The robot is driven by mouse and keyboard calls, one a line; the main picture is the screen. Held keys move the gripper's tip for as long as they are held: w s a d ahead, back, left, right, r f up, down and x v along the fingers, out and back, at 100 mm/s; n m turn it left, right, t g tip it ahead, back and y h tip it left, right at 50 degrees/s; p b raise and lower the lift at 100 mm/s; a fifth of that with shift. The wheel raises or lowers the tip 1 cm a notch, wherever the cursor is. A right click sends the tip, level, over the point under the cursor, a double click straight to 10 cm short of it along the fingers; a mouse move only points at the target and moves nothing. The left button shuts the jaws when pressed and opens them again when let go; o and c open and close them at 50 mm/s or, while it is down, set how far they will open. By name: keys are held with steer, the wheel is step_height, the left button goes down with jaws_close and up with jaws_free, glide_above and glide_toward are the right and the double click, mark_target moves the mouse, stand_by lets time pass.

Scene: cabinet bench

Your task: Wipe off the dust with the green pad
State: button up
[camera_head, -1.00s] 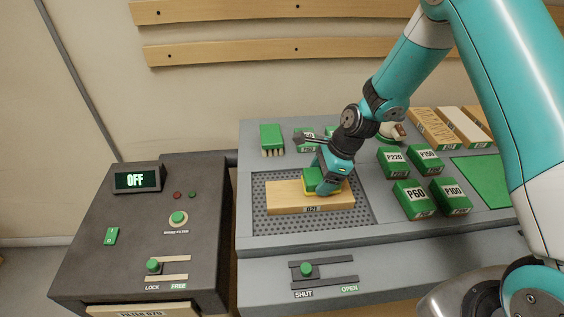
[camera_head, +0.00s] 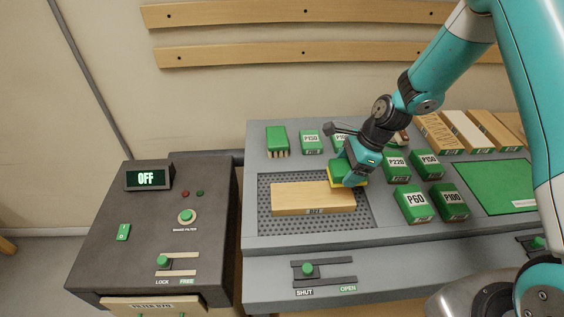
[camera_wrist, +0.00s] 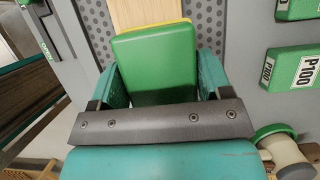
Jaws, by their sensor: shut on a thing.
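A green pad (camera_head: 344,172) with a yellow underside is held in my gripper (camera_head: 356,172). The pad is at the right end of a pale wooden board (camera_head: 300,198) that lies on the perforated grey plate (camera_head: 262,222). In the wrist view the green pad (camera_wrist: 155,65) fills the space between the two teal fingers, and part of the board (camera_wrist: 148,12) shows beyond it. I cannot tell whether the pad touches the board. No dust is clear on the visible part of the board.
Green blocks marked P60 (camera_head: 414,204), P100 (camera_head: 450,201) and P220 (camera_head: 397,164) stand right of the plate. A green brush (camera_head: 277,139) stands behind it. Wooden boards (camera_head: 440,132) lie at the back right. A dark console (camera_head: 150,230) reading OFF stands at the left.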

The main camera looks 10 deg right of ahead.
steer(key=shift+r+p, duration=1.4)
steer(key=shift+r, duration=0.5)
